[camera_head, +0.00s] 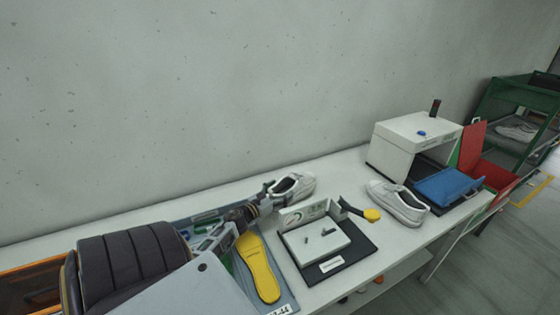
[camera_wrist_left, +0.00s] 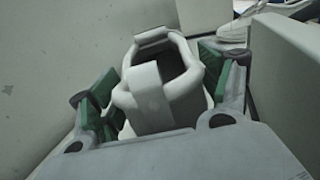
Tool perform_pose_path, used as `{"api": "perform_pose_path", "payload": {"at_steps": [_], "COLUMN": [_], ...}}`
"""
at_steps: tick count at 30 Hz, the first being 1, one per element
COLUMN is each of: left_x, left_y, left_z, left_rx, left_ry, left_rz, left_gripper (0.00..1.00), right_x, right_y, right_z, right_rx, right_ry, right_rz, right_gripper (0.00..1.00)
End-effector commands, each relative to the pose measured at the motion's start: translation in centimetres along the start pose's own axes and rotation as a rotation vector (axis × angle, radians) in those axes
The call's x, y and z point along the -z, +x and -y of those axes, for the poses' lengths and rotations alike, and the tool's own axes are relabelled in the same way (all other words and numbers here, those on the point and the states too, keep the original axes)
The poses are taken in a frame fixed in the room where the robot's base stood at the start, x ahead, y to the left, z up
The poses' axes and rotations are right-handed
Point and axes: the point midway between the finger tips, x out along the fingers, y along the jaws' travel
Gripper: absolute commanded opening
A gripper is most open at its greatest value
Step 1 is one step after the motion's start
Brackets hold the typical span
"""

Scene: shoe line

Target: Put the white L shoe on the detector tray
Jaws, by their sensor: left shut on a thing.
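My left gripper (camera_head: 268,192) is shut on a white shoe (camera_head: 296,186) at the back of the table. In the left wrist view the shoe's heel and opening (camera_wrist_left: 160,85) sit between the green finger pads of the left gripper (camera_wrist_left: 165,100). A second white shoe (camera_head: 398,204) rests on the table further right. No L or R mark is readable on either shoe. The blue tray (camera_head: 440,190) lies at the mouth of the white detector box (camera_head: 400,133), to the right of the second shoe. My right gripper is not in view.
A test device with a dark base (camera_head: 352,262) stands between my left arm and the second shoe. A yellow insole (camera_head: 258,268) lies on a grey-blue board. A red bin (camera_head: 492,178) and a green rack (camera_head: 500,100) stand at the right. A wall runs behind the table.

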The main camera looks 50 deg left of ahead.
Motion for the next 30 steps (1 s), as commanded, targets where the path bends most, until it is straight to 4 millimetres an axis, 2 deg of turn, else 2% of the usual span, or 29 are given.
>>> {"api": "perform_pose_path", "payload": {"at_steps": [8, 21, 30], "left_x": [0.0, 3.4, 3.6], "left_y": [0.0, 0.1, 0.0], "left_z": [0.0, 0.0, 0.1], "left_rx": [0.000, 0.000, 0.001], "left_ry": [-0.001, -0.002, -0.001], "left_rz": [0.002, 0.002, 0.002], "left_gripper": [0.43, 0.43, 0.43], "right_x": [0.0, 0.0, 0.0], "right_y": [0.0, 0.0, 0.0], "right_z": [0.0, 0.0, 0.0], "right_rx": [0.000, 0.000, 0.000], "right_ry": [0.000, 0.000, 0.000], "right_rz": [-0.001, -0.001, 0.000], "right_gripper": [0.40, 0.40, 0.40]}}
